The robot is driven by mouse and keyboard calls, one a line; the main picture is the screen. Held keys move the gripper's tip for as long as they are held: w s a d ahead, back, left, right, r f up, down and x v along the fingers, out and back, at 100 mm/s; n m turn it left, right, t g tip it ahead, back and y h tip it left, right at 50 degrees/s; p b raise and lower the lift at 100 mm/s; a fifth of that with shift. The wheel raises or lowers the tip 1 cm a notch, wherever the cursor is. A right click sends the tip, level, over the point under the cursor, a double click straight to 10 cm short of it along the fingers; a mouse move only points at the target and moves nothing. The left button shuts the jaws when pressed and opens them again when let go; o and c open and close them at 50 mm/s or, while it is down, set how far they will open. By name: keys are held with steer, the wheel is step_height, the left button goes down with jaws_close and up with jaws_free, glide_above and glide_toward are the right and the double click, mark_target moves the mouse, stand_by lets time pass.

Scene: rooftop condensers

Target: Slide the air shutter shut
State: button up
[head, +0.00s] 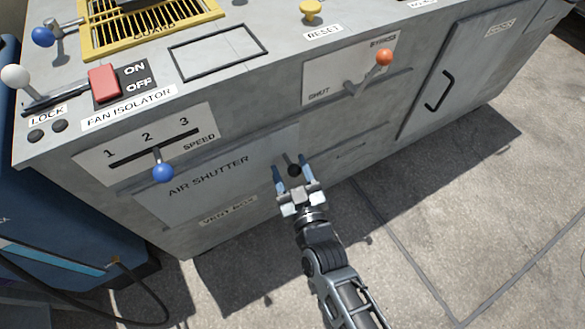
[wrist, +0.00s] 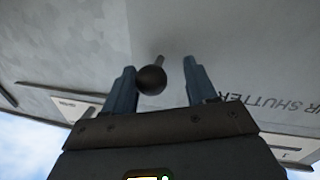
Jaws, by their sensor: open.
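The air shutter (head: 208,180) is a pale grey sliding panel on the cabinet's front, lettered AIR SHUTTER. It also shows in the wrist view (wrist: 225,75), with its lettering upside down. A dark round knob (head: 295,170) on a short stem stands out near the panel's right end. My gripper (head: 286,172) is open at the knob. In the wrist view the knob (wrist: 151,80) sits between the two blue fingers of my gripper (wrist: 160,82), closer to the left finger. I cannot tell whether that finger touches it.
A blue-knobbed speed lever (head: 162,172) hangs above the shutter at left. An orange-knobbed lever (head: 384,57) is at upper right, and a door with a black handle (head: 440,91) is farther right. The paved floor in front is clear.

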steer(key=shift+d, duration=0.1)
steer(key=p+v, duration=0.1)
steer(key=v, duration=0.6)
steer(key=shift+s, duration=0.35)
steer(key=shift+d, duration=0.1)
steer(key=s+d+r+m+h, duration=0.2)
steer(key=s+d+r, duration=0.3)
steer(key=s+d, duration=0.25)
steer(key=s+d+r+m+g+h, duration=0.1)
steer(key=s+d+r+m+h, duration=0.1)
steer(key=s+d+r, duration=0.5)
steer(key=s+d+r+m+h, duration=0.2)
steer(key=s+d, duration=0.3)
steer(key=s, duration=0.6)
steer(key=s+d+r+p, duration=0.1)
steer(key=r+p, duration=1)
steer(key=r, duration=0.2)
steer(key=s+d+r+h+p, duration=0.1)
steer(key=s+r+p, duration=0.1)
steer(key=r+p, duration=0.8)
step_height(320, 180, up, 5)
steer(key=shift+s+f+m+g+p, duration=0.2)
steer(key=shift+f+m+g+p, duration=0.05)
steer(key=shift+m+g+p, duration=0.15)
